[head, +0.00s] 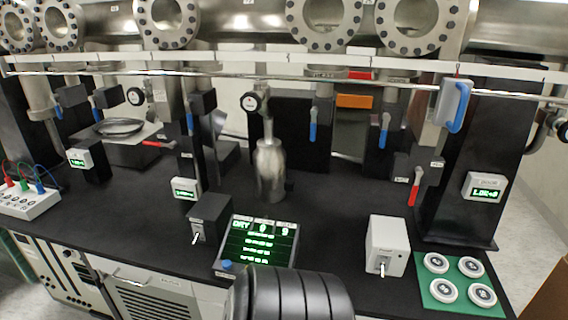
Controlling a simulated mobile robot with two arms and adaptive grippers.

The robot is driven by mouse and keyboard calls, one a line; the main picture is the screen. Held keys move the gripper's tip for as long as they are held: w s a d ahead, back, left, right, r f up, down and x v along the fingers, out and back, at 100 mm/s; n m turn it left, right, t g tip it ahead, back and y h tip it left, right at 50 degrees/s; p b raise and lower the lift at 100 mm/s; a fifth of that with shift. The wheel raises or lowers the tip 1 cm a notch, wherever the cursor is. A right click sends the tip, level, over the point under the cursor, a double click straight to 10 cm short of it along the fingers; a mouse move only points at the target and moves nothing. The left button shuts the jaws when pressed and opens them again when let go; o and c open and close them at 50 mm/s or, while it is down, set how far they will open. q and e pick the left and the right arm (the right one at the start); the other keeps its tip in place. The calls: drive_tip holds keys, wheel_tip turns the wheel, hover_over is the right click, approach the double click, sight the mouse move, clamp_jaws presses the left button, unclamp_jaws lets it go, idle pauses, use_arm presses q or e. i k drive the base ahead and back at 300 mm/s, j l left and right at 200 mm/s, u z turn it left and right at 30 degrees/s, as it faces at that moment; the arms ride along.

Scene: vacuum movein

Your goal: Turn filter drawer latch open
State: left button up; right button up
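No part that I can name for sure as the filter drawer or its latch shows in the head view. A light front panel with a vented grille (150,301) sits below the bench edge at the lower left, with small fittings on its upper strip. Its label is too small to read, and I cannot tell whether it is the filter drawer. The picture's bottom edge cuts off its lower part. Neither my left nor my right gripper is in view.
The black bench (325,215) carries a lit display panel (258,243), a dark switch box (209,215), a white switch box (387,245) and a green mat (443,299) with white discs. A metal rail (290,77) crosses above, with a blue handle (453,105) at right.

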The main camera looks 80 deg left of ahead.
sight(98, 280)
drive_tip(key=u, duration=4.2)
